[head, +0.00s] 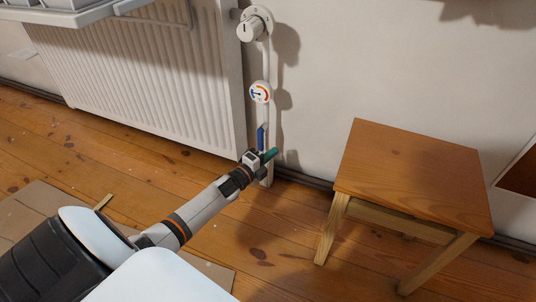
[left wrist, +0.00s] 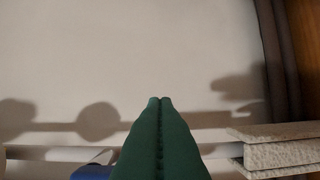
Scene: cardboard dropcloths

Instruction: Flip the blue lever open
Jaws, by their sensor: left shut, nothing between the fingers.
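The blue lever (head: 260,137) stands upright along the thin white pipe beside the radiator, below a round gauge. My left gripper (head: 273,154) is just below and to the right of the lever, its green fingers shut and empty. In the left wrist view the closed fingertips (left wrist: 160,100) point at the bare wall. A blue piece of the lever (left wrist: 92,172) shows at the bottom left edge there, partly cut off. I cannot tell whether the gripper touches the lever. My right gripper is not in view.
The white radiator (head: 150,75) is to the left of the pipe. The gauge (head: 260,92) and a white valve knob (head: 252,27) sit above the lever. A wooden stool (head: 412,175) stands to the right. Cardboard (head: 38,203) lies on the plank floor.

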